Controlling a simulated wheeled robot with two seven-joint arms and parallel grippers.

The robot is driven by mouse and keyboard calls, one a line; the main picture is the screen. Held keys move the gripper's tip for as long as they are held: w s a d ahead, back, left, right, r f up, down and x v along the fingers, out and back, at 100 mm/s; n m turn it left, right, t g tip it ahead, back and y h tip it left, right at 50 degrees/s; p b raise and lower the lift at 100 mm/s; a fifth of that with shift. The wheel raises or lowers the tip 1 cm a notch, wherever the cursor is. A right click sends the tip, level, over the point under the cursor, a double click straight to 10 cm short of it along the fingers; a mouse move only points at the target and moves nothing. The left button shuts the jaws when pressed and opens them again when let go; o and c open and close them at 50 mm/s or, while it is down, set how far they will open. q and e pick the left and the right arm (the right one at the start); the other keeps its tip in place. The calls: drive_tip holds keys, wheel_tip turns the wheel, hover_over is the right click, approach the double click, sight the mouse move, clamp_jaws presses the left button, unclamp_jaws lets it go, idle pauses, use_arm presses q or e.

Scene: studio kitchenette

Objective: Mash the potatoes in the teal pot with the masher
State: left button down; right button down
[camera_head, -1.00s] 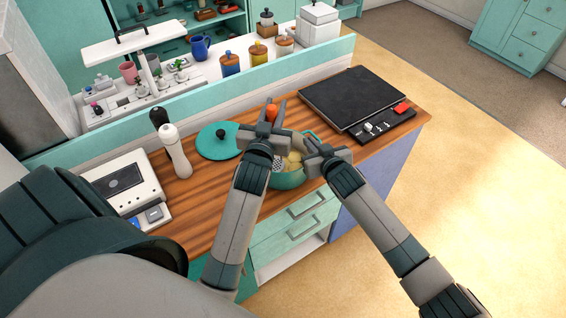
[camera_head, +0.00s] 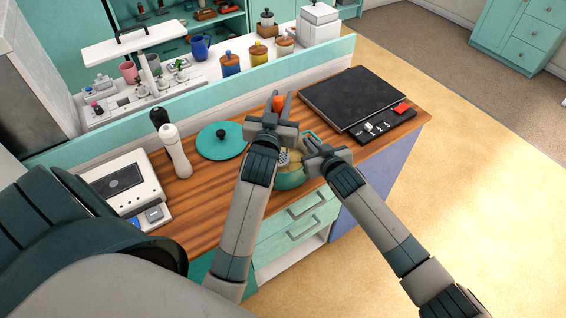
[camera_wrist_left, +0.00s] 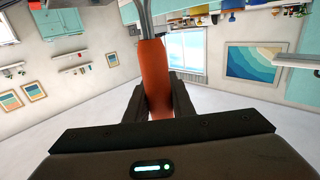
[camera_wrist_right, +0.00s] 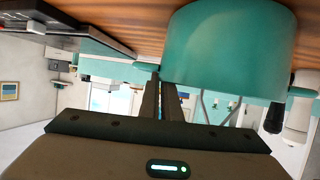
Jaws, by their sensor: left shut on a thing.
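The teal pot (camera_head: 290,181) stands at the counter's front edge with yellow potatoes (camera_head: 296,158) in it. My left gripper (camera_head: 277,110) is shut on the orange handle of the masher (camera_head: 279,102), above the pot; the handle also shows between the fingers in the left wrist view (camera_wrist_left: 156,75). The masher's grey grid head is partly seen in the pot, beside the potatoes; my left gripper hides much of it. My right gripper (camera_head: 312,143) is at the pot's right side, its fingers close together by the pot wall (camera_wrist_right: 225,50). Whether they grip its handle is unclear.
A teal lid (camera_head: 221,143) lies left of the pot. A white shaker (camera_head: 176,152) and a dark-topped one stand farther left, near a white appliance (camera_head: 122,185). A black cooktop (camera_head: 350,98) lies to the right. A low teal-topped partition runs behind the counter.

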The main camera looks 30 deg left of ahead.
use_arm(q)
drive_tip(key=w, duration=0.1)
drive_tip(key=w+d, duration=0.1)
drive_tip(key=w, duration=0.1)
drive_tip(key=w+d, duration=0.1)
drive_tip(key=shift+w+r, duration=0.1)
drive_tip(key=shift+w, duration=0.3)
drive_tip(key=shift+f, duration=1.9)
drive_tip(key=shift+f, duration=0.25)
idle(0.5)
drive_tip(key=shift+r, duration=1.95)
drive_tip(key=shift+s, duration=0.15)
